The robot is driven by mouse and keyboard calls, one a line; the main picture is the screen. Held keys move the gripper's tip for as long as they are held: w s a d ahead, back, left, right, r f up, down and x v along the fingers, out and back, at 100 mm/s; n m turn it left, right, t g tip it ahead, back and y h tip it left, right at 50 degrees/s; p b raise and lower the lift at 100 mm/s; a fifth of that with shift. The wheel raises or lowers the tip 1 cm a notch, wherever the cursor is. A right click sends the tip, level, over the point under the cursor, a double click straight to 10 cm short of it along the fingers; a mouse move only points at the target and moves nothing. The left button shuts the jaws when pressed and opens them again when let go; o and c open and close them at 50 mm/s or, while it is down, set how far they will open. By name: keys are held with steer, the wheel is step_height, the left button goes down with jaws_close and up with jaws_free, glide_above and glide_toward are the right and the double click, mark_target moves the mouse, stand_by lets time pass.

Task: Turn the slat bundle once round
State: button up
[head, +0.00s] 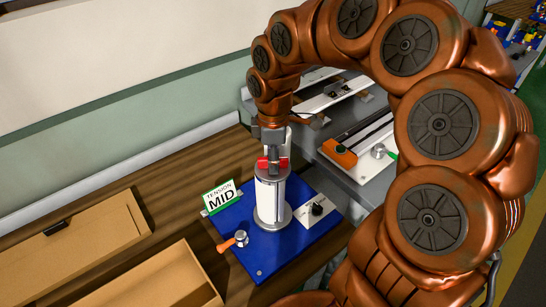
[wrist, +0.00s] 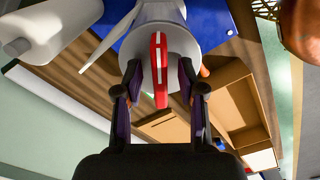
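The slat bundle seems to be the upright white cylinder (head: 270,200) on a round grey base in the head view; I cannot make out single slats. A red bar with a white stripe crosses its top; it shows clearly in the wrist view (wrist: 160,70) against a grey disc (wrist: 178,47). My gripper (head: 271,157) points down at the top of the cylinder. In the wrist view my gripper's fingers (wrist: 160,78) stand on either side of the red bar, with a gap on each side. The fingertips' exact height against the bar is hard to tell.
The cylinder stands on a blue plate (head: 262,262) with a black knob (head: 317,209), an orange-handled lever (head: 235,241) and a "TENSION MID" sign (head: 221,197). Wooden trays (head: 150,284) lie to the left. A grey bench with an orange block (head: 339,153) is behind right.

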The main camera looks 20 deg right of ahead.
jaws_close()
steer(key=shift+f+b, duration=0.1)
steer(key=shift+b, duration=0.3)
steer(key=m+b, duration=0.4)
steer(key=shift+f, duration=0.2)
steer(key=m+b, duration=0.3)
steer(key=shift+m, duration=0.3)
steer(key=m+b, duration=0.3)
steer(key=shift+r+m, duration=0.15)
steer(key=shift+m, duration=0.15)
steer(key=m+b, duration=0.2)
steer(key=m, duration=0.4)
steer(key=shift+r+b, duration=0.1)
steer(key=shift+b, duration=0.3)
steer(key=m, duration=0.3)
steer(key=shift+m, duration=2.2)
